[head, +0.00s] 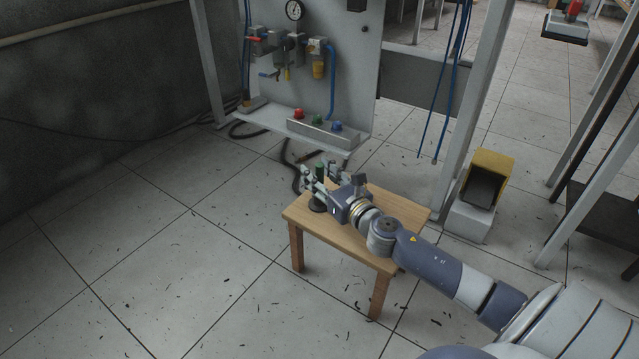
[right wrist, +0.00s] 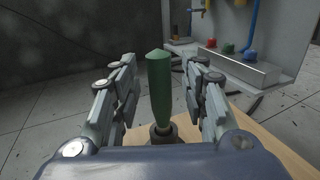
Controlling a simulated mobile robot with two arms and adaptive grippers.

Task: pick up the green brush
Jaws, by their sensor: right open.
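The green brush (right wrist: 160,92) stands upright in a dark round holder (right wrist: 164,134) on the small wooden table. In the right wrist view its green handle is between the two fingers of my right gripper (right wrist: 163,85), with a gap on each side. My right gripper is open and reaches in low over the table. In the head view the brush (head: 320,170) shows only in part behind the gripper (head: 318,176), and the holder (head: 318,205) shows below it. My left gripper is not in view.
The wooden table (head: 378,247) stands on a tiled floor. Behind it is a pneumatic panel (head: 350,75) with a grey box of red, green and blue buttons (head: 322,131). A yellow-hooded pedal (head: 487,178) stands to the right. The floor at left is open.

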